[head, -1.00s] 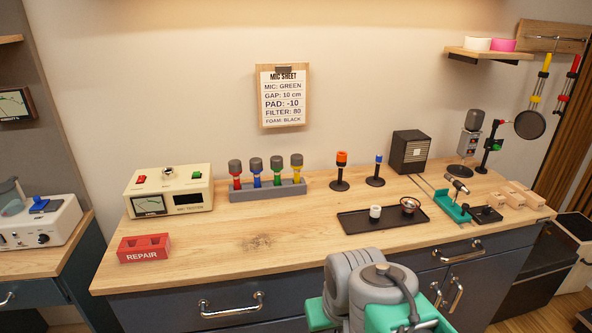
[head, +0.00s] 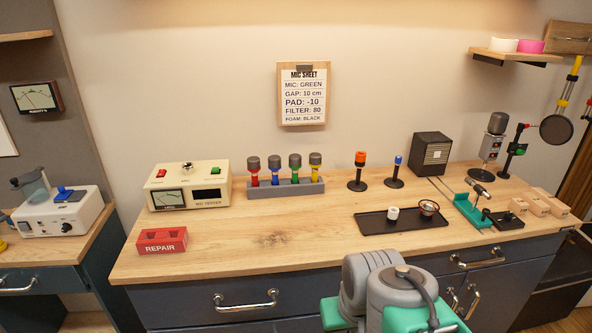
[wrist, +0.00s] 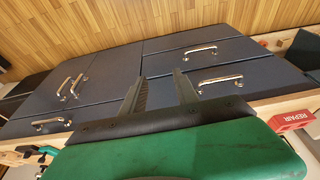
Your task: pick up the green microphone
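The green microphone (head: 295,170) stands upright in a grey rack (head: 287,189) on the wooden counter, in the head view. It has a dark grey head and a green band, and sits between a blue and a yellow microphone. My gripper (wrist: 161,86) shows in the wrist view with its two dark fingers apart and nothing between them. It is in front of the cabinet's dark drawers, away from the rack. In the head view my arm is at the bottom right of centre and my fingers are out of sight.
A cream mic tester (head: 188,186) and a red repair block (head: 162,241) are left of the rack. Two small stands, with an orange top (head: 359,170) and a blue top (head: 395,172), are to its right. A black tray (head: 402,222) lies nearer the front. The counter before the rack is clear.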

